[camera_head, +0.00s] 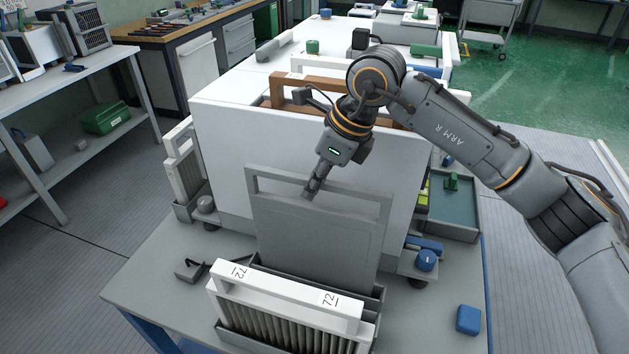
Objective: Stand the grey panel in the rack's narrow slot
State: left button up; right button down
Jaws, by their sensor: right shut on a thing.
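The grey panel (315,237) is a flat upright sheet with an open handle frame along its top. My right gripper (312,188) is shut on the handle's top bar, near its middle. The grey rack (375,297) stands at the front of the table. It holds a white pleated filter (285,300) marked 72 in its front part. The panel stands behind this filter, with its lower end at the rack's back part. Its bottom edge is hidden, so I cannot tell how deep it sits in the narrow slot. My left gripper is not in view.
A large white box (225,140) stands close behind the panel. A blue block (468,320) and a blue knob (426,260) are to the right, a black bracket (192,269) to the left. A green-blue tray (455,212) lies beyond. The table's front right is mostly clear.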

jog(key=shift+c, duration=2.3)
grip_release()
jog(key=shift+r, duration=0.15)
jog(key=shift+r+p, duration=2.3)
jog(key=shift+r, duration=2.1)
jog(key=shift+s+f, duration=0.1)
